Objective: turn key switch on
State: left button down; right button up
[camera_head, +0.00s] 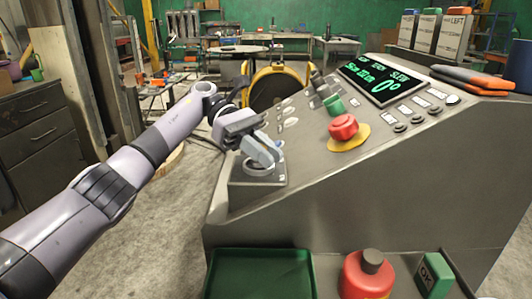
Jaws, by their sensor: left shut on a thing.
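A grey slanted control console (360,195) fills the right half of the head view. The key switch (258,169), a round light ring on a square plate, sits at the console's lower left corner. My left gripper (266,158) reaches in from the left and is over the switch. Its fingers are shut on the key at the switch. The key itself is mostly hidden by the fingers, so its turn angle cannot be told. My right gripper is not in view.
A red mushroom button (343,127) on a yellow base and a lit display (379,79) are on the console. A green tray (262,274) and a red container (367,274) are below in front. Open floor lies left.

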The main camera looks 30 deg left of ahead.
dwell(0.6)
pick_arm(q)
jog(key=c, duration=1.2)
grip_release()
jog(key=shift+o, duration=0.2)
jog(key=shift+a+r, duration=0.1)
jog(key=shift+a, duration=0.05)
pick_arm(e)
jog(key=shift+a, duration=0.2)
